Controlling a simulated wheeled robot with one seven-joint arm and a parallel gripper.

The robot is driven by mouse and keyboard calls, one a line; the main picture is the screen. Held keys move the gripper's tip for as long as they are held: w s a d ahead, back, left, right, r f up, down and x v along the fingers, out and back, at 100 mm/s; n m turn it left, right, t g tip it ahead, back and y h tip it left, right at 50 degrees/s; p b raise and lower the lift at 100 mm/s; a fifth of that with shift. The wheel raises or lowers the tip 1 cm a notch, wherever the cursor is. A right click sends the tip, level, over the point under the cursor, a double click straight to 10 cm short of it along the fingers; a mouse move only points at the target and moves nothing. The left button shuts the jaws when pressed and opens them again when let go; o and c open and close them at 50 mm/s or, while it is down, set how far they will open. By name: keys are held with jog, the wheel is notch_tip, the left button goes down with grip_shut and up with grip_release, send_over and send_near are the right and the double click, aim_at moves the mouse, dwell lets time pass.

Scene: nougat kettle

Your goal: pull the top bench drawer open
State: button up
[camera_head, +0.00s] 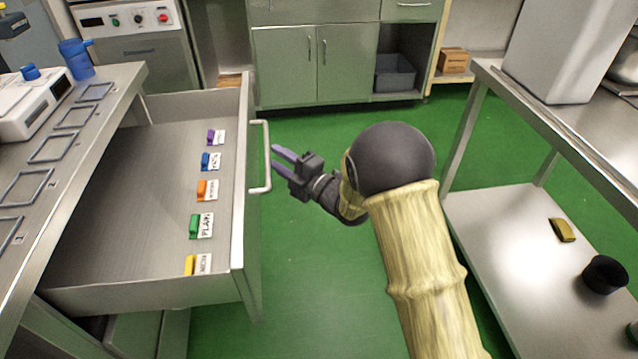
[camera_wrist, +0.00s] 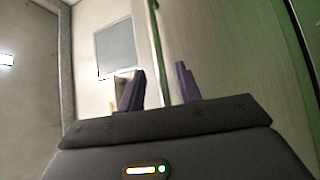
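The top bench drawer (camera_head: 238,230) stands pulled well out from the bench at the left, with its inside showing. Its pale bar handle (camera_head: 266,156) is on the drawer's right-hand front face. My gripper (camera_head: 276,156) is just right of the handle, its fingers pointing at it. The fingers are apart, with a small gap between their tips and the handle in the head view. In the wrist view my gripper (camera_wrist: 160,70) also shows its two fingers spread. A dark greenish vertical strip lies between them; I cannot tell whether it is the handle.
Several coloured labelled clips, among them a green one (camera_head: 195,226), lie in the drawer. A steel bench top (camera_head: 60,190) with frames and a white device is above it. A steel table with a lower shelf (camera_head: 500,250) stands at the right. Green floor (camera_head: 300,270) is clear between.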

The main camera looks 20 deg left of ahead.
jog(key=v, duration=1.3)
